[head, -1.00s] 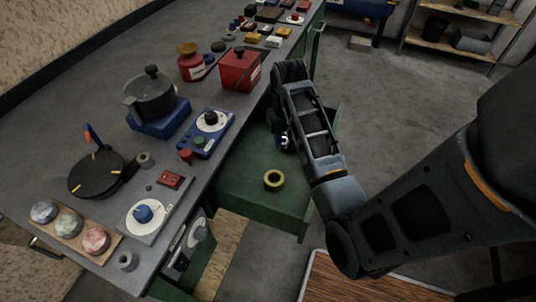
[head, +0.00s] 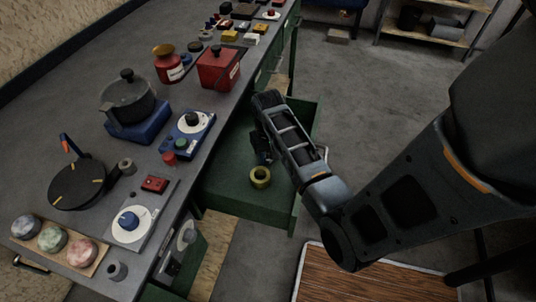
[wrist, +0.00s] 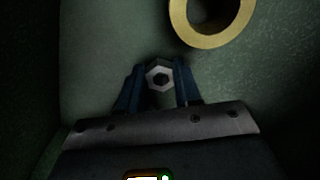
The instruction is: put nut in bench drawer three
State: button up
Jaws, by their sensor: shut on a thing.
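A silver hex nut (wrist: 158,76) with a dark round hole sits between the blue fingers of my gripper (wrist: 158,88) in the wrist view. The fingers are shut on it. In the head view my gripper (head: 265,158) points down inside an open green drawer (head: 228,192) that sticks out from the bench. The nut cannot be made out there. The wrist view shows the green drawer floor (wrist: 105,40) below the nut. I cannot tell whether the nut touches it. No drawer number is legible.
A yellow ring (head: 260,177) lies in the drawer, close in front of my gripper; it also shows in the wrist view (wrist: 180,28). The bench top (head: 60,130) holds a pot (head: 128,98), a red box (head: 218,72) and a blue dial unit (head: 180,145). Open floor lies to the right.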

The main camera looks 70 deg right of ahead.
jog(key=shift+f, duration=0.1)
jog(key=o, duration=1.1)
jog(key=shift+c, duration=0.2)
